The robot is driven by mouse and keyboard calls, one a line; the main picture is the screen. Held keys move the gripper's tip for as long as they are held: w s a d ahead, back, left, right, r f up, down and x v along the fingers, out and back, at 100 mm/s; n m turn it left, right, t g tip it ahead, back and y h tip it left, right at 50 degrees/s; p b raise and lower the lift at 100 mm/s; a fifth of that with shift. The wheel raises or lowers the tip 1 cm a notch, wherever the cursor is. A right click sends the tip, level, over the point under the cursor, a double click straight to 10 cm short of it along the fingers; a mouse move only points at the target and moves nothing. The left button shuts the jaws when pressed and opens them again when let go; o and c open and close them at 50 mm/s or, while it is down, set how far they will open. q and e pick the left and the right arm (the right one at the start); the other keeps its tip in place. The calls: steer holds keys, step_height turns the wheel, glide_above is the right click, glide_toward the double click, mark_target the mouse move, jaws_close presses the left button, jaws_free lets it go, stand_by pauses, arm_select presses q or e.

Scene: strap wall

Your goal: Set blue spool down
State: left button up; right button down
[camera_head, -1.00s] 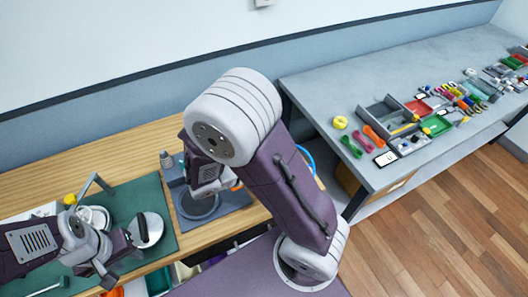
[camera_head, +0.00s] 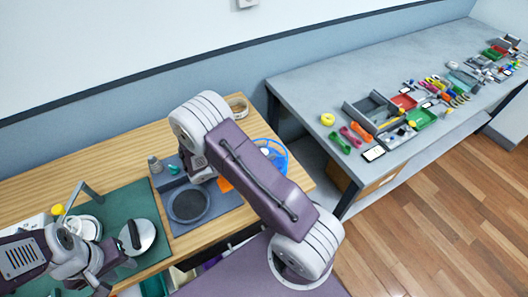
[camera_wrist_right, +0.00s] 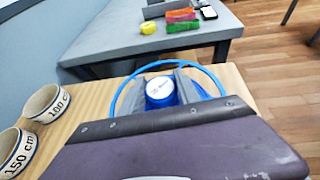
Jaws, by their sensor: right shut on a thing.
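The blue spool (camera_wrist_right: 160,92) has a white label on its end and sits between the grey fingers of my right gripper (camera_wrist_right: 168,88) in the right wrist view. The gripper is shut on it. A thin blue loop (camera_wrist_right: 118,96) arcs around the spool and fingers; it also shows in the head view (camera_head: 285,151) beside my right arm. My right arm hides the spool's body and underside, so I cannot tell whether it touches the table. My left gripper (camera_head: 108,272) looks open, beside a round grey-and-white piece (camera_head: 143,243) on the green mat (camera_head: 120,205).
Cream rings marked 100 cm (camera_wrist_right: 47,103) and 150 cm (camera_wrist_right: 15,152) stand on the wooden table (camera_head: 100,160). A grey tray with a dark round pad (camera_head: 188,204) lies near my right arm. A grey bench (camera_head: 310,90) with bins and coloured coils stands behind right.

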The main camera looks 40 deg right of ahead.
steer(key=shift+s, duration=0.15)
steer(key=shift+f, duration=0.1)
steer(key=c, duration=0.9)
jaws_free()
steer(key=shift+o, duration=0.2)
